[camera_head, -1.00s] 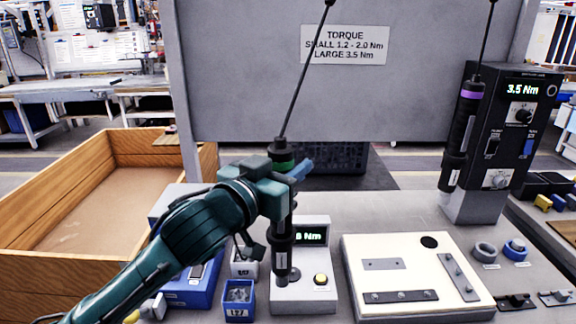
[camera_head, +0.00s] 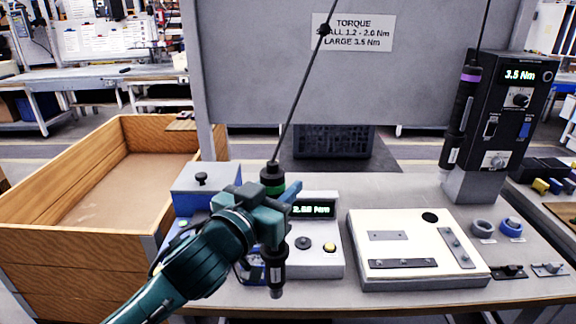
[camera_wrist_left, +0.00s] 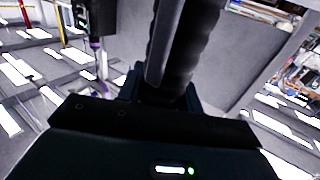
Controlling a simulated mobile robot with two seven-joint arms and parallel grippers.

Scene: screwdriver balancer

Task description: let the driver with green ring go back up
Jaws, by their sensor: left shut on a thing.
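The driver with the green ring (camera_head: 272,190) hangs on a slanting cable in the head view, its tip pointing down near the table's front edge. My left gripper (camera_head: 270,215) is shut around its body just below the green ring. In the left wrist view the dark driver body (camera_wrist_left: 185,60) rises from between the fingers. The gripper hides the driver's middle part. The driver with the purple ring (camera_head: 464,115) hangs on its own cable at the right. My right gripper is not in view.
A torque tester (camera_head: 316,262) with a lit display stands just right of the held driver. A cream fixture plate (camera_head: 372,272) with metal bars lies right of it. A black controller (camera_head: 497,115) stands at the back right. A wooden crate (camera_head: 70,245) is at the left.

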